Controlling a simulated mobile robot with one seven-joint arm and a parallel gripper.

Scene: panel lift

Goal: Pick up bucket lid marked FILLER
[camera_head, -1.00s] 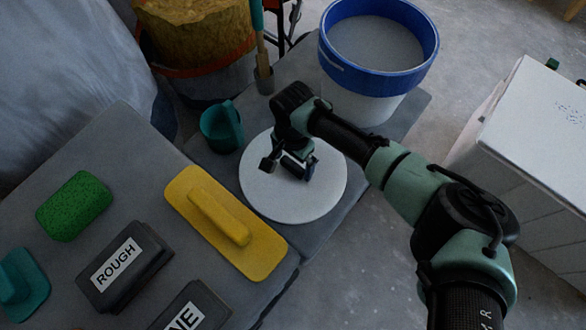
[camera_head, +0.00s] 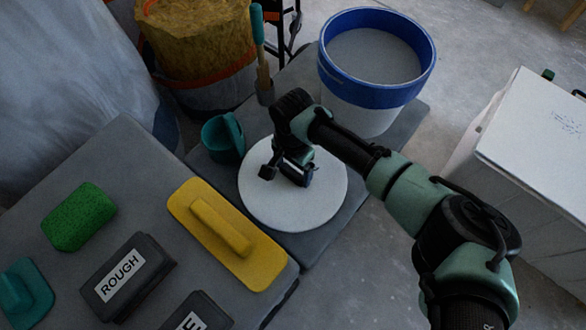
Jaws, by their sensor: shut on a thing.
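A round white lid (camera_head: 315,210) lies or hovers over the grey surface in the middle of the picture; I cannot tell whether it touches the surface. No FILLER marking shows on its visible part. My gripper (camera_head: 286,172) is over the lid's upper middle, pointing down, and is shut on the lid. The gripper and wrist hide the lid's centre and the exact place of the grip. A white bucket with a blue rim (camera_head: 372,98), open and filled with grey material, stands behind the lid to the right.
A teal mug (camera_head: 223,138) stands close to the lid's upper left. A yellow float (camera_head: 228,238) lies left of the lid, near a green sponge (camera_head: 79,217) and a dark ROUGH block (camera_head: 128,278). A white box (camera_head: 535,160) stands at right. A tool (camera_head: 262,70) stands behind the mug.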

